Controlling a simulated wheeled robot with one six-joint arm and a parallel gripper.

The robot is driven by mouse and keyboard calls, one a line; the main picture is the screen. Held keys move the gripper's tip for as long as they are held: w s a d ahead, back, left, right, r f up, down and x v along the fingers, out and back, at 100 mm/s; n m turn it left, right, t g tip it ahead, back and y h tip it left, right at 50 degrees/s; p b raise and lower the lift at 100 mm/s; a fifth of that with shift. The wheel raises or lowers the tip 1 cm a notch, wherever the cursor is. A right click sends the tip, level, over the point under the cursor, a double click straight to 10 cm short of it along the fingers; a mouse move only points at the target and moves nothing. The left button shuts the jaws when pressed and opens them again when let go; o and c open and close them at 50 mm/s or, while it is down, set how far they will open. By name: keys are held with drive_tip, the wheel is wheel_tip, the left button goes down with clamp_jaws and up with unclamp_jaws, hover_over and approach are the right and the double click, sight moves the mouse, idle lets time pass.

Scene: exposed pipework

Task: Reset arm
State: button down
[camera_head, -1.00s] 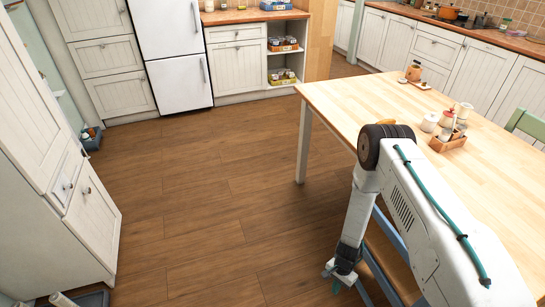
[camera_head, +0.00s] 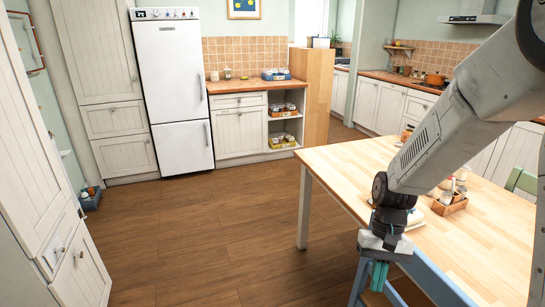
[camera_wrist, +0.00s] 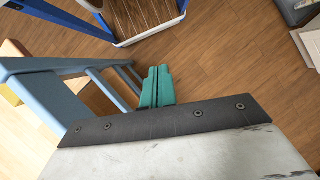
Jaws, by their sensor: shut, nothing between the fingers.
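My arm comes in from the right in the head view and bends down at the table's near edge. My gripper (camera_head: 378,275) points down beside the wooden table (camera_head: 340,165), over or next to a blue chair (camera_head: 438,278). In the wrist view its teal fingers (camera_wrist: 157,87) are together with nothing between them. The blue chair's rails (camera_wrist: 75,68) lie just left of the fingers; I cannot tell whether they touch.
A wooden caddy with jars (camera_head: 450,203) stands on the table behind my arm. A white cabinet (camera_head: 80,270) stands at the left and a white fridge (camera_head: 180,95) at the back. The brown floor (camera_head: 200,235) between them is clear.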

drive_tip(key=s+d+r+n+t, duration=0.1)
drive_tip(key=s+r+t, duration=0.2)
drive_tip(key=s+r, duration=0.5)
drive_tip(key=s+d+r+t+h, duration=0.1)
drive_tip(key=s+r+t, duration=0.2)
drive_tip(key=s+r, duration=0.5)
wheel_tip(320, 180, up, 5)
drive_tip(key=shift+s+d+f+n+h, duration=0.2)
drive_tip(key=shift+d+n+h, duration=0.1)
drive_tip(key=shift+d+n, duration=0.1)
